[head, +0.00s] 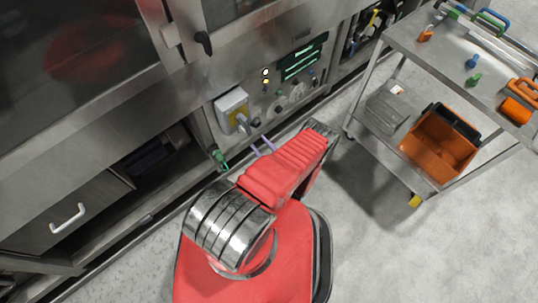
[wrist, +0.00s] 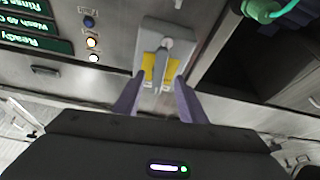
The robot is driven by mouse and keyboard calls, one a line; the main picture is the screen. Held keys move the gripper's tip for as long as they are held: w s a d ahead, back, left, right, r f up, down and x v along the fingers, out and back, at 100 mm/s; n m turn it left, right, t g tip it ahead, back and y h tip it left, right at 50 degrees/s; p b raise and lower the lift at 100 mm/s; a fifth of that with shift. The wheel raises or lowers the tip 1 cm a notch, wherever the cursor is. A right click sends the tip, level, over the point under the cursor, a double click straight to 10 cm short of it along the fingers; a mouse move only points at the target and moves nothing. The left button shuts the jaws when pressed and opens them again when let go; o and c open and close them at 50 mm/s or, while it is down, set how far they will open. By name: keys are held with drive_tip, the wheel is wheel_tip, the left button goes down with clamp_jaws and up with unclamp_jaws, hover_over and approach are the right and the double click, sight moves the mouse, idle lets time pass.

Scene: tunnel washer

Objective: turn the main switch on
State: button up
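The main switch (head: 230,104) is a light grey box with a yellow plate and a grey handle, mounted on the steel machine front. In the wrist view the switch (wrist: 178,30) is straight ahead, and its handle (wrist: 161,62) runs along the picture's vertical over the yellow plate. My gripper (head: 262,146) has two purple fingers. In the wrist view my gripper (wrist: 157,78) is open, its fingertips on either side of the handle's line, with gaps showing. I cannot tell how deep the handle reaches between them.
A panel with a lit green display (head: 303,62), lamps and knobs sits right of the switch. A green-handled valve (head: 219,158) is below it. A steel cart (head: 408,42) with tools and an orange bin (head: 440,140) stands at right. Bare floor lies between.

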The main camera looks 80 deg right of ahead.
drive_tip(key=shift+v, duration=2.55)
